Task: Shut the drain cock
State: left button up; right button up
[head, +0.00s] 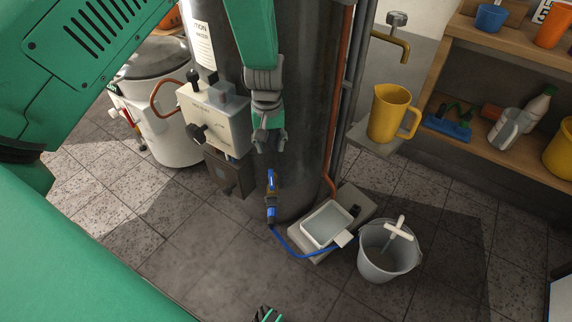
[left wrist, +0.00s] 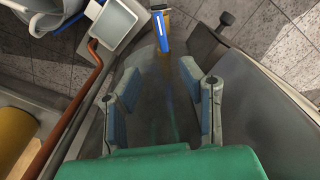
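The drain cock (head: 271,203) sits low on the front of the dark metal tank, with a blue lever (head: 271,180) standing up from it. A blue hose runs from its lower end. In the left wrist view the blue lever (left wrist: 161,32) shows at top centre, beyond the fingertips. My left gripper (head: 268,140) hangs in front of the tank, above the cock and apart from it. In the left wrist view my left gripper (left wrist: 160,76) has its two fingers spread with nothing between them.
A control box (head: 215,117) sticks out from the tank left of my left gripper. The blue hose (head: 305,254) leads to a white tray (head: 326,224) on a block. A grey bucket (head: 378,262) stands beside it. A copper pipe (head: 337,110) runs down the tank's right side.

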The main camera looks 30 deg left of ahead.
aim_at(271, 177)
pick_arm(q)
notch_tip(271, 177, down, 13)
jog(key=b, duration=0.5)
jog(key=shift+s, duration=0.1)
jog(key=shift+a+f, duration=0.15)
jog(key=shift+f, duration=0.25)
grip_shut()
